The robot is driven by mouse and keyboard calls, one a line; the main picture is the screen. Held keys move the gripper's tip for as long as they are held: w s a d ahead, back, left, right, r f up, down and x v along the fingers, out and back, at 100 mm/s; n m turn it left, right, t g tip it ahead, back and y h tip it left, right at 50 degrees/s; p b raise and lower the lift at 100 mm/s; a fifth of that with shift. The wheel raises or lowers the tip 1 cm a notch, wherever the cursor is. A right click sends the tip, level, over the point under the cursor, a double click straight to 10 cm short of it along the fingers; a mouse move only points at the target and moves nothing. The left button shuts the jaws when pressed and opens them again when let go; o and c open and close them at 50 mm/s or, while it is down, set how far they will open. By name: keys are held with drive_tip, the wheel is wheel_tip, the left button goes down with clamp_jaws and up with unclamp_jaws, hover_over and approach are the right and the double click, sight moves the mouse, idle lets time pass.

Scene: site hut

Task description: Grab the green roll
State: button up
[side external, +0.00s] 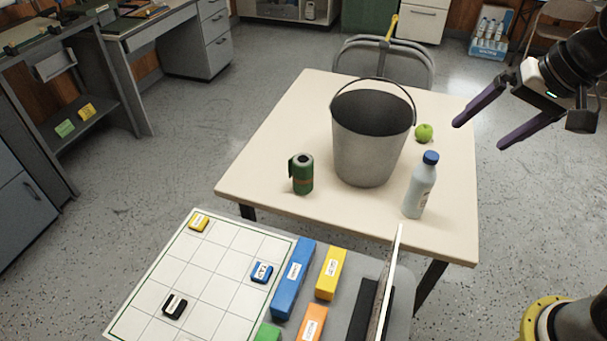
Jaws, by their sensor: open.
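The green roll (302,175) stands upright on the cream table (262,160), left of the grey bucket. The bucket (366,150) stands between the roll and my gripper in the picture.
A green apple (424,132) lies right of the bucket, and a bottle with a blue cap (420,188) stands at the front right. A whiteboard (215,265) and coloured blocks (293,280) lie in front. The table left of the roll is clear.

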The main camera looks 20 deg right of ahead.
drive_tip(key=w+a+f+m, duration=0.2)
drive_tip(key=w+a+m, duration=0.25)
drive_tip(key=w, duration=0.65)
drive_tip(key=m+g+y, duration=0.2)
drive_tip(key=m, duration=1.2)
hover_over(311, 163)
drive_tip(key=s+d, duration=0.2)
wheel_tip(311, 163, down, 20)
drive_tip(key=x, duration=0.8)
drive_tip(key=shift+w+a+r, duration=0.1)
drive_tip(key=shift+w+a, duration=0.1)
drive_tip(key=shift+w, duration=0.1)
drive_tip(key=shift+w+x, duration=0.3)
drive_tip(key=shift+x, duration=1)
drive_tip(key=shift+w+x, duration=0.25)
drive_tip(key=shift+x, duration=1.1)
drive_tip(key=shift+a+r, duration=0.15)
drive_tip(key=shift+r, duration=0.05)
drive_tip(key=c, duration=1.4)
drive_tip(key=shift+c, duration=0.3)
drive_tip(key=shift+r, duration=0.15)
